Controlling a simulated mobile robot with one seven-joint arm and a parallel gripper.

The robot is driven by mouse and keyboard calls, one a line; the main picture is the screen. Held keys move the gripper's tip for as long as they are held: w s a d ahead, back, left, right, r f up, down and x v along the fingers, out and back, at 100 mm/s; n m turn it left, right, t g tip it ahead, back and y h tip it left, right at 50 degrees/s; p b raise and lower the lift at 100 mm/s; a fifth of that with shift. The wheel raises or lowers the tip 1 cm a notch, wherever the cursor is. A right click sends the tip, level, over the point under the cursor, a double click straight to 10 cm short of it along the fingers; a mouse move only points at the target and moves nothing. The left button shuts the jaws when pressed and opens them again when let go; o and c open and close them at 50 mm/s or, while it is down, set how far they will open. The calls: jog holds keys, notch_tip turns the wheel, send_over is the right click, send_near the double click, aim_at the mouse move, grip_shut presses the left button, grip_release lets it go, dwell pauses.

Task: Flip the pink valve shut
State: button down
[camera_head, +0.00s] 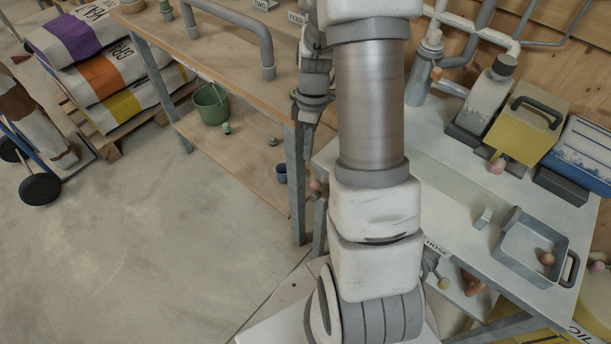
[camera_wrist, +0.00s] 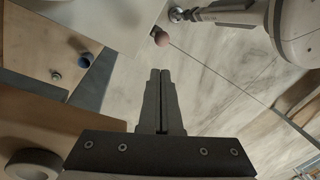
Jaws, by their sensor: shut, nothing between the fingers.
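The rest of that valve is not clear there. A gap shows between the fingertips and the knob. In the head view my wrist hangs left of my large arm link, above that knob, and my fingertips are hard to make out.
The grey table (camera_head: 440,190) bears a grey tray (camera_head: 502,262) and a yellow box (camera_head: 527,135). A wooden bench (camera_head: 215,60) stands to the left, with a green bucket (camera_head: 211,103) and a blue cup (camera_head: 281,173) on its lower shelf. The floor at left is open.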

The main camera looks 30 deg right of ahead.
aim_at(316, 191)
notch_tip(316, 191, down, 10)
jog(key=s+a+b, duration=0.1)
jog(key=b, duration=0.1)
jog(key=shift+a, duration=0.15)
jog(key=shift+r+b, duration=0.1)
jog(key=shift+b, duration=0.35)
dwell(0.4)
jog(key=shift+s+t, duration=0.2)
jog(key=shift+t, duration=0.1)
